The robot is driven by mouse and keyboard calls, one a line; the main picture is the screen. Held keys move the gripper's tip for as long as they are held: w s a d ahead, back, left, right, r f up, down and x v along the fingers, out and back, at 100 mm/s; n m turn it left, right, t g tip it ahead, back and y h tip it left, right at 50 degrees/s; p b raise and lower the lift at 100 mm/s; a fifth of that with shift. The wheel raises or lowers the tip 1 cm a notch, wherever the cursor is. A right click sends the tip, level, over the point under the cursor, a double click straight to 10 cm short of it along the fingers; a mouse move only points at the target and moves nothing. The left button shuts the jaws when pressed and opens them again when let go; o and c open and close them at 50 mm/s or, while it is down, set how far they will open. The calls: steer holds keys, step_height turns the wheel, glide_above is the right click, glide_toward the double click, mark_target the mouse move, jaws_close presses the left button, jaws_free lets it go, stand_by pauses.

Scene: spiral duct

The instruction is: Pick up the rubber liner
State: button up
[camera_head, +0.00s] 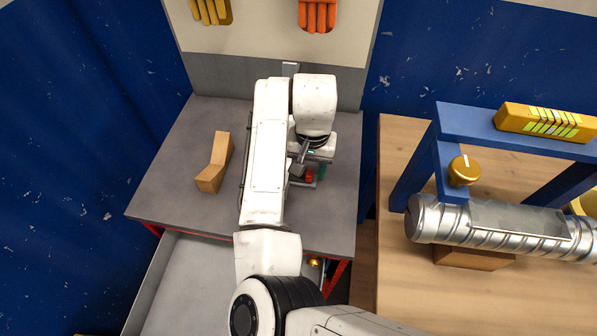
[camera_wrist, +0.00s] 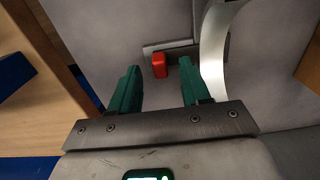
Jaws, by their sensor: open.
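A small red block-shaped piece (camera_wrist: 160,66) sits against a dark grey bracket-like part (camera_wrist: 183,54) on the grey table. It also shows in the head view (camera_head: 309,176), partly hidden by my arm. It may be the rubber liner; I cannot tell for sure. My gripper (camera_wrist: 159,72) is open, with its two green fingers apart and pointing at the red piece. The red piece appears between the fingertips in the wrist view, and nothing is held. I cannot tell the gap in height.
An angled wooden block (camera_head: 215,163) lies on the grey table (camera_head: 165,185), left of my arm. To the right, a wooden table (camera_head: 400,285) carries a silver spiral duct (camera_head: 500,226) under a blue frame (camera_head: 520,130). Orange gloves (camera_head: 318,14) hang at the back.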

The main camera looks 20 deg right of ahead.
steer(key=shift+f, duration=0.5)
jaws_close()
